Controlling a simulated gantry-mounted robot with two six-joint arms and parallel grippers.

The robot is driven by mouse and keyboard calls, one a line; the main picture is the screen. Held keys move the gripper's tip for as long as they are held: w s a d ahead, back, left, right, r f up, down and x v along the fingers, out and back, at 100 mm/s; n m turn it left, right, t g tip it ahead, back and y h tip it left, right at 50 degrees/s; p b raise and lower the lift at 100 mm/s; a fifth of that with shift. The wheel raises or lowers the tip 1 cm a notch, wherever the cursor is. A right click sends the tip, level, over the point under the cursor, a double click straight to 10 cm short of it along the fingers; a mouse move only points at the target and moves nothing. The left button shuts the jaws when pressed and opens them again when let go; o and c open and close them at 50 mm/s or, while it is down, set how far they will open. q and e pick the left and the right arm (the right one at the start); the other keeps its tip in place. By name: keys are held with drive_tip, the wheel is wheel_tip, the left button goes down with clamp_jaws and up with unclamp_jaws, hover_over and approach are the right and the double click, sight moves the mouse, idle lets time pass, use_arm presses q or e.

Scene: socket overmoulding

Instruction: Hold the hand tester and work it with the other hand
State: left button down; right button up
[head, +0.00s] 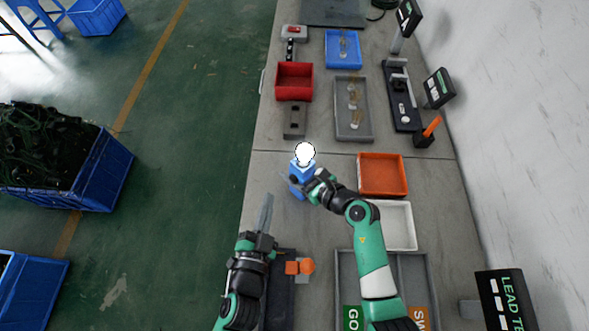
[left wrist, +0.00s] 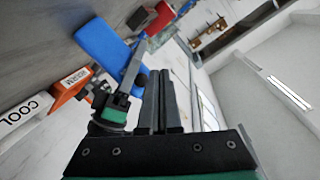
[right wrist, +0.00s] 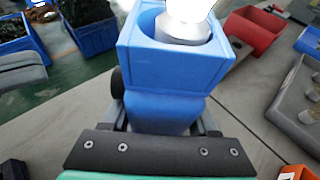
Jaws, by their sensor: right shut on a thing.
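The hand tester (head: 297,177) is a blue block-shaped body with a round cup on top, where a bright white glowing piece (head: 305,153) sits. My right gripper (head: 304,184) is shut on the tester's body. The right wrist view shows the blue body (right wrist: 165,75) large between the fingers, with the white piece (right wrist: 187,22) in the cup. My left gripper (head: 266,212) is below and left of the tester, apart from it, its narrow fingers together and nothing seen between them. The left wrist view shows the blue tester (left wrist: 103,45) ahead of these fingers.
An orange tray (head: 382,191) and a white tray (head: 411,225) lie right of the tester. A red bin (head: 293,95) and grey tray (head: 353,138) stand farther back. An orange-topped fixture (head: 300,267) sits right of my left arm. Bench left of the tester is clear.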

sight(293, 179)
use_arm(q)
drive_tip(key=shift+w+d, duration=1.8)
drive_tip(key=shift+w, duration=0.15)
idle(0.5)
